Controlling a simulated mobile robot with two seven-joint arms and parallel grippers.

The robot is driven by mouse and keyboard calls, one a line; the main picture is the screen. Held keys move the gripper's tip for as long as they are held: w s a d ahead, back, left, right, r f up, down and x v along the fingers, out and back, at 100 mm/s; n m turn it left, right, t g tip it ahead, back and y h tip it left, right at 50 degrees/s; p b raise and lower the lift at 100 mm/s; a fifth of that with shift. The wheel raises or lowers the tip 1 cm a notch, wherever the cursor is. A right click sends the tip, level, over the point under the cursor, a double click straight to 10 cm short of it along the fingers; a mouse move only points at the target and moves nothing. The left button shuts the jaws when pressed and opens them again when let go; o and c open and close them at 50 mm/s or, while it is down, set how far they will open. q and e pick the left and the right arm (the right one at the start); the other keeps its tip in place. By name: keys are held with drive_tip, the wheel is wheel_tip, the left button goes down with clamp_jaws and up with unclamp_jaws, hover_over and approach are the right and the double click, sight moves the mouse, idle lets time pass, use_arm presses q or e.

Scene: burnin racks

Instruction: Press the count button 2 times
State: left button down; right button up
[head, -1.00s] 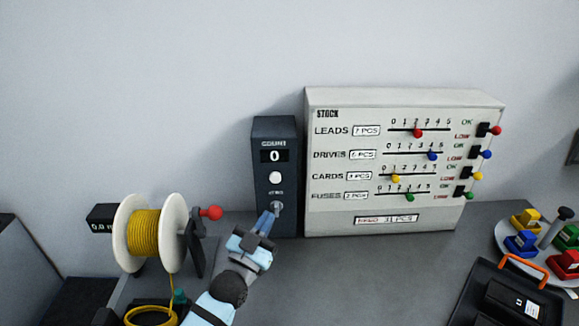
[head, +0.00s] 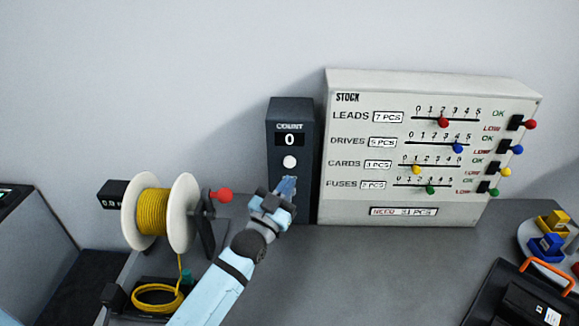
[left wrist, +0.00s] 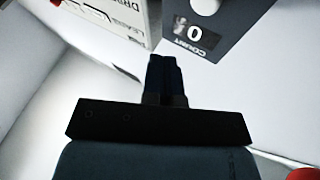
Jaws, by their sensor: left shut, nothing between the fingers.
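The dark count box (head: 291,118) stands against the wall, left of the stock panel. Its display (head: 290,140) reads 0. The round white count button (head: 289,162) sits below the display and is uncovered in the head view. In the left wrist view the button (left wrist: 206,4) is cut by the top edge, beside the display (left wrist: 194,33). My left gripper (head: 287,183) is shut and empty, its tips just below the button in the head view; I cannot tell whether they touch the box. The shut fingers also show in the left wrist view (left wrist: 163,75). The lower knob is hidden behind the gripper.
The stock panel (head: 350,213) with coloured sliders stands close to the right of the box. A yellow cable spool (head: 152,212) with a red-knobbed crank (head: 221,195) stands at left. A black case (head: 497,290) and a round tray (head: 527,229) are at right.

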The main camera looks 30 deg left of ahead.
sight(290, 162)
use_arm(q)
drive_tip(key=w, duration=0.1)
drive_tip(key=w+a, duration=0.1)
drive_tip(key=w, duration=0.1)
drive_tip(key=w+a+b, duration=0.1)
drive_tip(key=shift+w+a, duration=0.1)
drive_tip(key=shift+w, duration=0.2)
idle(0.5)
idle(0.6)
idle(0.7)
drive_tip(key=shift+w, duration=0.1)
drive_tip(key=shift+w+a, duration=0.2)
drive_tip(key=shift+w, duration=0.1)
idle(0.3)
